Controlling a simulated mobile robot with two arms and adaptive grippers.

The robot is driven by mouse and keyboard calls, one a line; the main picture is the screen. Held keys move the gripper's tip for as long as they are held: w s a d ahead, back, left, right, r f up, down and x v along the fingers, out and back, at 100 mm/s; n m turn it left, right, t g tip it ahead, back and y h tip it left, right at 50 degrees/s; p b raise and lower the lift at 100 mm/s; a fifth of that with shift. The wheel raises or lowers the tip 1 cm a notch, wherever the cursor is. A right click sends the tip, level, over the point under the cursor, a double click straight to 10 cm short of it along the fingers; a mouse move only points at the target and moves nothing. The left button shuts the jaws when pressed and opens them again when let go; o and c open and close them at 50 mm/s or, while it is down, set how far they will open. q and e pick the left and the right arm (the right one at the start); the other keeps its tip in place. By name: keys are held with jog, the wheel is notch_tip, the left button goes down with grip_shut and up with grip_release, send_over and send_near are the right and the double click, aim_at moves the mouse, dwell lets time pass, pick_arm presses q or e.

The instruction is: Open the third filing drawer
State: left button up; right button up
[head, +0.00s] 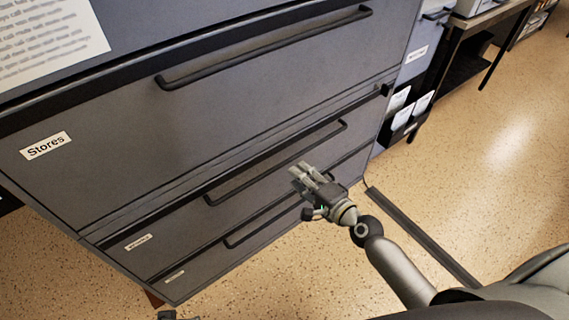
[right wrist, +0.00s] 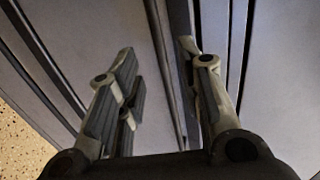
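A grey filing cabinet (head: 130,140) fills the left and middle of the head view, its drawers looking shut. The large drawer labelled "Stores" (head: 46,145) has a long black bar handle (head: 265,50). Below it are a drawer with a middle handle (head: 240,182) and a lowest drawer with a handle (head: 260,225); their small labels are unreadable. My right gripper (head: 304,172) is in front of these lower drawers, near the middle handle. In the right wrist view its fingers (right wrist: 160,95) are apart, with a dark upright bar beyond them; contact cannot be told. A small grey tip at the bottom edge may be my left gripper (head: 167,314).
A printed sheet (head: 50,40) is on the cabinet's upper front. A desk (head: 480,25) and white-labelled holders (head: 405,105) stand at the upper right. A dark strip (head: 420,235) lies on the speckled floor.

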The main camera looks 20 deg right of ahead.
aim_at(284, 162)
jog(key=x, duration=0.8)
jog(key=shift+b, duration=0.35)
pick_arm(q)
jog(key=r, duration=0.2)
jog(key=shift+w+d+r, duration=0.1)
jog(key=shift+w+r, duration=0.1)
jog(key=shift+r, duration=0.15)
pick_arm(e)
jog(key=shift+c, duration=0.3)
grip_shut()
pick_arm(q)
jog(key=shift+f, duration=0.1)
jog(key=shift+s, duration=0.1)
